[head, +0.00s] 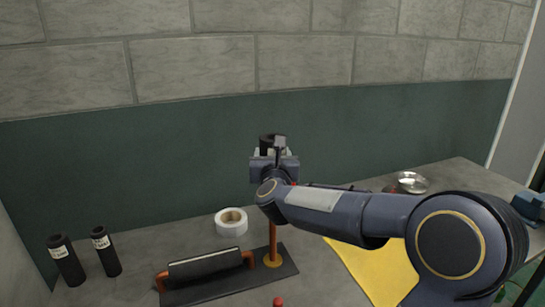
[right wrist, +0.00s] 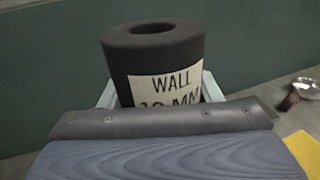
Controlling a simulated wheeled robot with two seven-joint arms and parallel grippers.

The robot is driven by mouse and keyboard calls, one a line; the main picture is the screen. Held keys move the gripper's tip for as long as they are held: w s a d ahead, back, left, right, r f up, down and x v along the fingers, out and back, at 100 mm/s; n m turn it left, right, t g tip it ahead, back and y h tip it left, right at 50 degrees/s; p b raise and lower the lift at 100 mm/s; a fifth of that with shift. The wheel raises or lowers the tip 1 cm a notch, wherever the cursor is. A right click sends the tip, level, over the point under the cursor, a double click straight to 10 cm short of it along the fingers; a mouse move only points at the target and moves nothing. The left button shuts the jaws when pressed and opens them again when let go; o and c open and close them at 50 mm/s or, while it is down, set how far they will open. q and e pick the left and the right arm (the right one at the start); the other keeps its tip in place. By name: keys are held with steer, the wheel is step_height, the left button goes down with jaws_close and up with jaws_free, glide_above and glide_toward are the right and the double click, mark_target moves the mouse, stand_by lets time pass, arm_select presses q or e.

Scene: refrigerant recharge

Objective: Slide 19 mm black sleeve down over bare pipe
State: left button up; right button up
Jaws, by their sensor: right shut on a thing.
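A black foam sleeve (head: 267,139) with a thick wall and a hollow top is held upright in my right gripper (head: 271,156). In the right wrist view the sleeve (right wrist: 152,42) sits between the pale fingers, and its white label reads "WALL" above a partly hidden millimetre figure. A copper-coloured upright pipe (head: 273,243) stands on a dark base plate (head: 205,289) below the gripper. The pipe's upper part is hidden behind my gripper and wrist. I cannot tell whether the sleeve is around the pipe or above it. My left gripper is not in view.
Two labelled black sleeves (head: 66,262) (head: 106,252) stand at the left. A white tape roll (head: 231,222) lies behind the base plate. A black-covered horizontal pipe (head: 205,266) is on the plate. A yellow cloth (head: 372,271) and metal dish (head: 411,183) lie right.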

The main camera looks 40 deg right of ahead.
steer(key=shift+b, duration=0.8)
stand_by(1.3)
steer(key=shift+f, duration=0.1)
steer(key=shift+f+b, duration=1.9)
steer(key=shift+b, duration=0.65)
steer(key=shift+f+b, duration=2)
steer(key=shift+b, duration=0.5)
steer(key=shift+f+b, duration=2)
steer(key=shift+b, duration=0.45)
steer(key=shift+f, duration=0.1)
steer(key=shift+f+b, duration=1.9)
steer(key=shift+b, duration=0.45)
